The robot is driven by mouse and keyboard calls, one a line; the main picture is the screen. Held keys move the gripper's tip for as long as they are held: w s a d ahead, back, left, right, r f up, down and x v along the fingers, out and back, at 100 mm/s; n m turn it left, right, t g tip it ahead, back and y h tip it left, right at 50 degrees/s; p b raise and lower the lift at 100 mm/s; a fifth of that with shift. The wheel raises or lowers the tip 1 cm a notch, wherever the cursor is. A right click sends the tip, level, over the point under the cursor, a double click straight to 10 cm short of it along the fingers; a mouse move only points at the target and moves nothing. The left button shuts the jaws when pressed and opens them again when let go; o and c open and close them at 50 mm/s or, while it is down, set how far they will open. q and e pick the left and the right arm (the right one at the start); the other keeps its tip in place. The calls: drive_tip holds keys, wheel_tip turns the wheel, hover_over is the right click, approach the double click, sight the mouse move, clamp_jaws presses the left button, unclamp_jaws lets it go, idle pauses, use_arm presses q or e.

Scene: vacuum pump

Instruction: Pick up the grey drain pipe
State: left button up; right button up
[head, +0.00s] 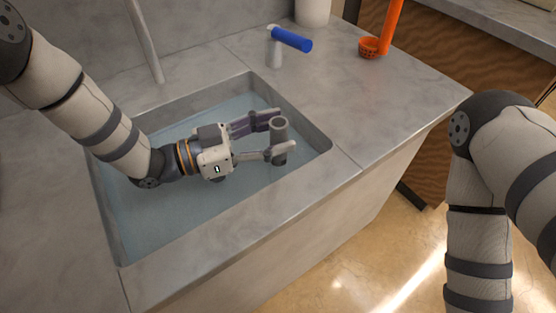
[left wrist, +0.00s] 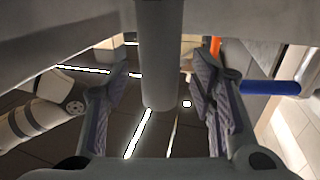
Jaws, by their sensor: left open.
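The grey drain pipe (head: 279,142) stands upright in the water-filled sink (head: 120,234), near its right end. My left gripper (head: 274,133) is open around the pipe, with one finger on its far side and one on its near side. In the left wrist view the pipe (left wrist: 158,60) hangs between the two spread fingers (left wrist: 162,100), with a gap visible on each side.
A grey tap-like post with a blue handle (head: 292,39) stands on the counter (head: 355,110) behind the sink. An orange strainer (head: 372,47) and a white container (head: 312,12) are farther back. A thin grey pipe (head: 146,42) rises behind the sink. The counter right of the sink is clear.

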use_arm(q)
drive_tip(key=shift+w+d, duration=0.25)
drive_tip(key=shift+d, duration=0.35)
clamp_jaws()
